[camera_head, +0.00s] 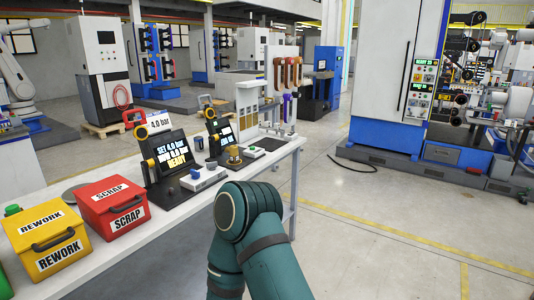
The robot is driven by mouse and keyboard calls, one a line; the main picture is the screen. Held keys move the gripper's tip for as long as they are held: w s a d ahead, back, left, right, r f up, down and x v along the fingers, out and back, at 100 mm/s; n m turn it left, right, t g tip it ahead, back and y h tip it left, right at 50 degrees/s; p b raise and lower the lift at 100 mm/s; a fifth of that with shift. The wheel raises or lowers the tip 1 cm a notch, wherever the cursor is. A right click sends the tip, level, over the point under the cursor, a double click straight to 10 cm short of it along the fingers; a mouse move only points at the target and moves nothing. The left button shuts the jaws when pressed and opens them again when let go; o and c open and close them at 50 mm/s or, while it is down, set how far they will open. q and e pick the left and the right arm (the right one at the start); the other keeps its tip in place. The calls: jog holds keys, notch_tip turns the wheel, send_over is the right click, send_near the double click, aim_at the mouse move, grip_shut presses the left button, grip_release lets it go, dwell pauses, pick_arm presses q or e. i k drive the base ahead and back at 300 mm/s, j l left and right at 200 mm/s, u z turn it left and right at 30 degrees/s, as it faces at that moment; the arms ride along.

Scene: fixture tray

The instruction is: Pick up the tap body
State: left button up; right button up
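A small brass-coloured piece (235,153), which looks like the tap body, stands on the white workbench (150,233) in front of the second dark display unit. It is small in the picture, so its exact shape is hard to tell. A teal arm link of mine rises from the bottom edge and bends in front of the bench, nearer to me than the brass piece. Neither of my grippers shows in the view, so I cannot see whether they hold anything.
A yellow REWORK box (22,226) and a red SCRAP box (98,190) stand on the bench's near left. Open floor (400,220) lies to the right.

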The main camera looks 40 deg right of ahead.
aim_at(233, 149)
jog(key=z, duration=1.2)
jog(key=i+l+u, duration=0.15)
jog(key=i+l, duration=0.5)
jog(key=i+l+u, duration=0.15)
jog(key=i+l, duration=0.65)
jog(key=i+l+u, duration=0.15)
jog(key=i+l, duration=0.5)
jog(key=l, duration=0.15)
